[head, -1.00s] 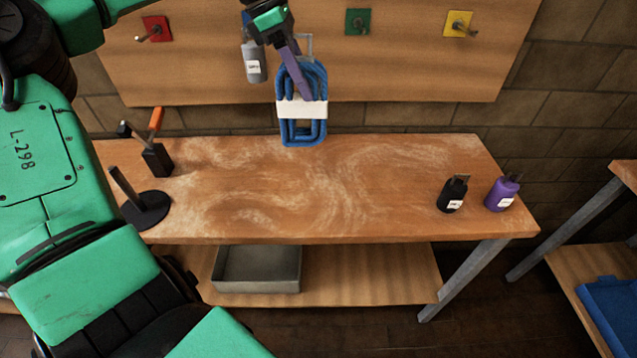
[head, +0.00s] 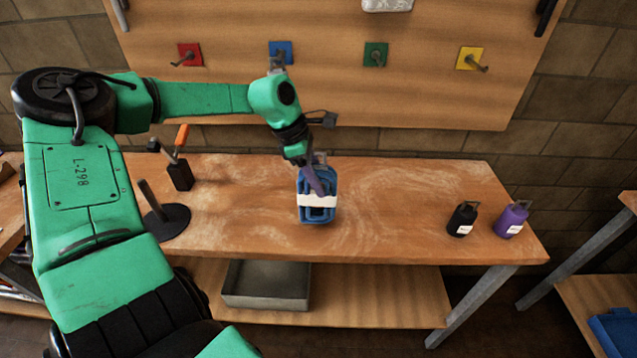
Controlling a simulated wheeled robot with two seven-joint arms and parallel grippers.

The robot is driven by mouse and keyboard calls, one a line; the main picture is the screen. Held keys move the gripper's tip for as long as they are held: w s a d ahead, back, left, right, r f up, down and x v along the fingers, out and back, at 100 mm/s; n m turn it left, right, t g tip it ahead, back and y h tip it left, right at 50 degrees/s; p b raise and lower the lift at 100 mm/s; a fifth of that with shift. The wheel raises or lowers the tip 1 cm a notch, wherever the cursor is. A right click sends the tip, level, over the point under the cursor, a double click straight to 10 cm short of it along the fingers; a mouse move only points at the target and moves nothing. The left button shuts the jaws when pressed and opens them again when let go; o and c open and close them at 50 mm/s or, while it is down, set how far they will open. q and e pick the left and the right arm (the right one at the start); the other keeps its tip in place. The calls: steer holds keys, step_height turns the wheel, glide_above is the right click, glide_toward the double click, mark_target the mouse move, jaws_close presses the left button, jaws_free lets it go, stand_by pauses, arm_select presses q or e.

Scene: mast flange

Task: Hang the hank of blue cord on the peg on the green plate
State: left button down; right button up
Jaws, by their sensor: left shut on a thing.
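The hank of blue cord (head: 328,180) has a white band around its middle and a grey loop at its top. My left gripper (head: 317,178) is shut on its upper part and holds it roughly upright above the workbench, or touching it; I cannot tell which. The green plate (head: 369,47) is on the wooden wall board, up and to the right of the hank. Its peg (head: 378,61) sticks out and is bare. My right gripper is out of view.
Red (head: 184,48), blue (head: 288,46) and yellow (head: 463,53) plates share the board. My left arm partly covers the blue plate's area.

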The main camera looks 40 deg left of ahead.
arm_select(q)
step_height(320, 180, down, 2)
steer(key=shift+f, duration=0.15)
steer(key=shift+f+b, duration=0.2)
steer(key=shift+b, duration=0.25)
steer(key=shift+c, duration=1.6)
jaws_free()
steer(key=shift+r, duration=0.1)
